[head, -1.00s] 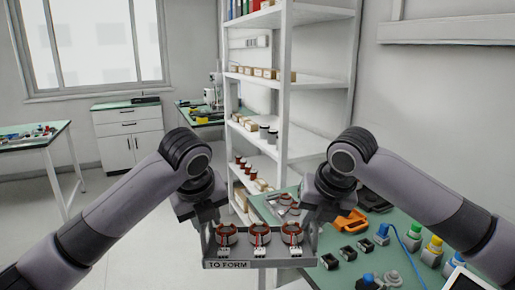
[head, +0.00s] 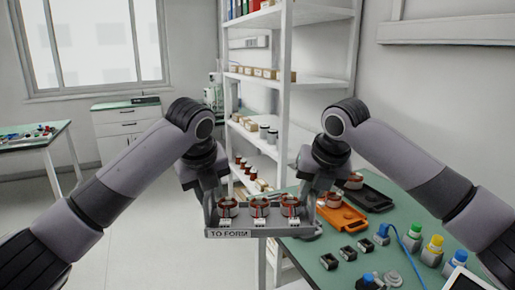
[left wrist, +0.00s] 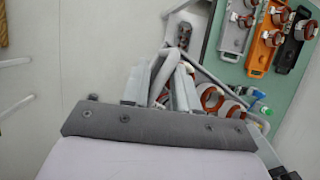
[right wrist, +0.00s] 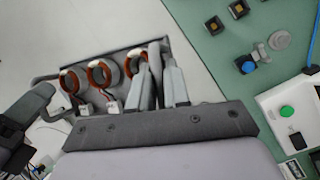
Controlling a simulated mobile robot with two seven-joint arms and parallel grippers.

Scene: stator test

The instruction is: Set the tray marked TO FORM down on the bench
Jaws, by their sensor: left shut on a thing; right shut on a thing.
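The grey tray marked TO FORM (head: 270,233) is held up between my two grippers, roughly level, with three copper-wound stators (head: 259,207) in a row in it. My left gripper (head: 208,207) is shut on its left end, and my right gripper (head: 309,205) is shut on its right end. In the left wrist view the fingers (left wrist: 162,80) close on a grey handle. The right wrist view shows the tray (right wrist: 120,58) beside the closed fingers. The tray's right part overlaps the edge of the green bench (head: 330,275) in the head view; its left part is over floor.
On the bench behind the right gripper lie an orange tray (head: 345,222) and a black tray (head: 372,197) bearing stators; another grey tray (left wrist: 236,32) lies beside them. Small dark blocks (head: 347,252), coloured-top bottles (head: 432,247) and a white device (right wrist: 290,105) occupy the nearer bench. A shelf rack (head: 285,120) stands behind.

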